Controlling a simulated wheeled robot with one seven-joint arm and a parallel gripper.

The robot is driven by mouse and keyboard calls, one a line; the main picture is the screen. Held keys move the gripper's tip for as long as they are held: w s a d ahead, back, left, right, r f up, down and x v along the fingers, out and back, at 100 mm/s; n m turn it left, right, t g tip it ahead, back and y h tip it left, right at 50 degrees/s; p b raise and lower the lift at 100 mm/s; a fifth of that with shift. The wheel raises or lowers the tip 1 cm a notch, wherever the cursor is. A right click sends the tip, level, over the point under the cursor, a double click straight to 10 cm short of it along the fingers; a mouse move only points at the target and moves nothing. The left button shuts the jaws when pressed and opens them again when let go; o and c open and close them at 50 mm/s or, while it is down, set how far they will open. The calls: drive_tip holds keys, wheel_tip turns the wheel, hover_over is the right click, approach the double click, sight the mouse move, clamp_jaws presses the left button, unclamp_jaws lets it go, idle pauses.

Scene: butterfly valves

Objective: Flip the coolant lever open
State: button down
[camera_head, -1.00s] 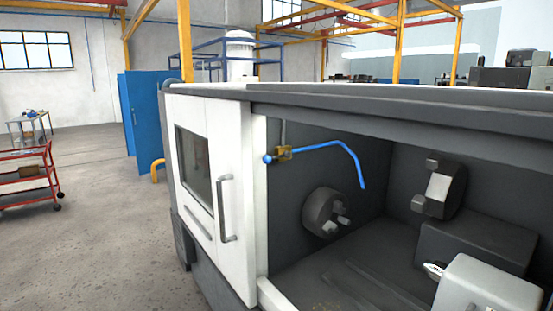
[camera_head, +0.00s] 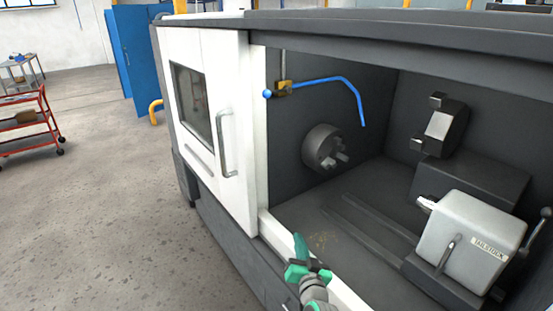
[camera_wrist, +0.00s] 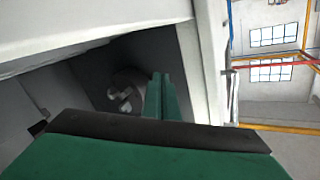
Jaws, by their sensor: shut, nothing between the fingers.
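The coolant line is a bent blue tube (camera_head: 330,80) that runs from a small brass-coloured valve (camera_head: 285,88) on the machine's inner back wall. A blue ball (camera_head: 267,94) sits at the valve's left end, by the white door's edge; it looks like the lever's knob. My gripper (camera_head: 302,256) is green and shut, low at the front sill of the machine opening, well below and apart from the valve. The wrist view shows the green fingers (camera_wrist: 161,98) close together with nothing between them. The valve and lever cannot be made out in the wrist view.
The white sliding door (camera_head: 210,110) with its grey handle (camera_head: 225,145) stands left of the opening. Inside are the chuck (camera_head: 322,148), a turret (camera_head: 440,128) and the white tailstock (camera_head: 470,235). The space between my gripper and the valve looks clear.

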drive_tip(key=w+r+y, duration=0.2)
drive_tip(key=w+r, duration=0.5)
drive_tip(key=r, duration=0.5)
drive_tip(key=w+r+n+t+y, duration=0.1)
drive_tip(key=w+r+n+y, duration=0.15)
drive_tip(key=r, duration=0.85)
drive_tip(key=w+r+n+y, duration=0.1)
drive_tip(key=w+r+y, duration=0.15)
drive_tip(key=r, duration=0.75)
drive_tip(key=n+y, duration=0.1)
drive_tip(key=n, duration=0.1)
approach(277, 92)
drive_tip(key=s+d+r, duration=0.2)
drive_tip(key=s+r, duration=0.3)
drive_tip(key=s, duration=0.1)
drive_tip(key=shift+w+d+r+g, duration=0.1)
drive_tip(key=shift+w+g, duration=0.1)
drive_tip(key=shift+g, duration=0.1)
drive_tip(key=w+a+f, duration=0.1)
drive_tip(key=w+a, duration=0.6)
drive_tip(key=w, duration=0.2)
drive_tip(key=shift+w+f, duration=0.1)
